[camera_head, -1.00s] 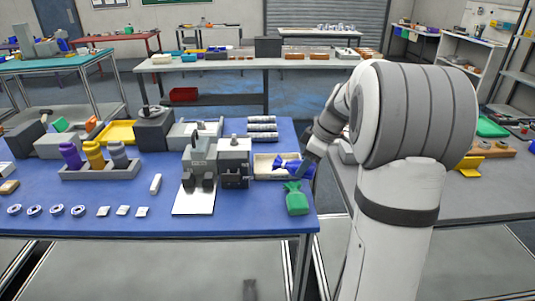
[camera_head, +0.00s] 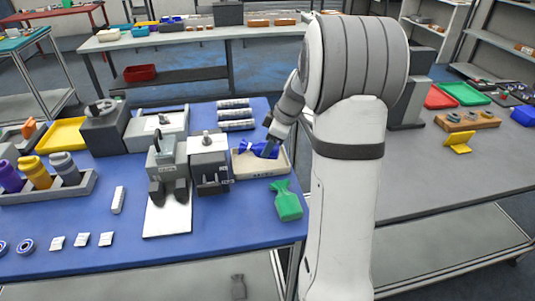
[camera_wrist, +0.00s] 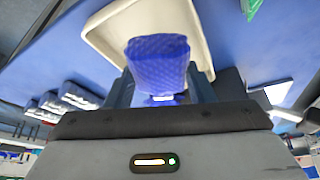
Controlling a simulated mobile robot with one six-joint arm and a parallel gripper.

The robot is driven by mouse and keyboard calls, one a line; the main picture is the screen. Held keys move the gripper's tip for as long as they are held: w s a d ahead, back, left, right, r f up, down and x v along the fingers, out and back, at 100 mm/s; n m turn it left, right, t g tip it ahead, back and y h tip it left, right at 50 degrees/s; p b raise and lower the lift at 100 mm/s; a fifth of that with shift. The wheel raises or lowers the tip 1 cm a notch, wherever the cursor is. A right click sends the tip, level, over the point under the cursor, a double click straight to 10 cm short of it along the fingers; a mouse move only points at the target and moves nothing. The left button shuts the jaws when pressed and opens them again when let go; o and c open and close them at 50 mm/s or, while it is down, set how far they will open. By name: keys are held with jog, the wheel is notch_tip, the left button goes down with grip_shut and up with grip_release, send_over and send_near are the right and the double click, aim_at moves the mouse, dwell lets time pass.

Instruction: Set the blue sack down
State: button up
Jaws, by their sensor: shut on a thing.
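The blue sack (camera_head: 258,149) is at the end of my arm, over or in a shallow cream tray (camera_head: 262,171) on the blue table. In the wrist view the blue sack (camera_wrist: 158,64) sits between the two fingers of my gripper (camera_wrist: 160,92), with the cream tray (camera_wrist: 108,28) behind it. My gripper is shut on the sack. I cannot tell whether the sack's underside touches the tray. In the head view my gripper (camera_head: 270,146) is small and partly hidden by the sack.
A green sack (camera_head: 287,202) lies on the blue table just in front of the tray. Grey machines (camera_head: 209,164) stand close left of the tray, and several grey cylinders (camera_head: 236,115) lie behind it. A grey table (camera_head: 440,185) with red and green trays is to the right.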

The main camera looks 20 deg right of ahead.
jog(key=shift+s+f, duration=0.1)
jog(key=shift+f, duration=1.8)
jog(key=shift+f, duration=0.2)
jog(key=o, duration=0.9)
jog(key=shift+r, duration=0.1)
jog(key=v, duration=1.1)
jog(key=s+a+m+h, duration=0.1)
jog(key=s+a+m, duration=0.4)
jog(key=s, duration=0.6)
jog(key=s+a+f+m+h, duration=0.1)
jog(key=s+a+m+h, duration=0.1)
jog(key=s+a+m, duration=0.4)
jog(key=s+a, duration=0.3)
jog(key=s, duration=0.3)
jog(key=shift+a+f+h, duration=0.2)
jog(key=shift+a+h, duration=0.1)
jog(key=shift+a, duration=0.1)
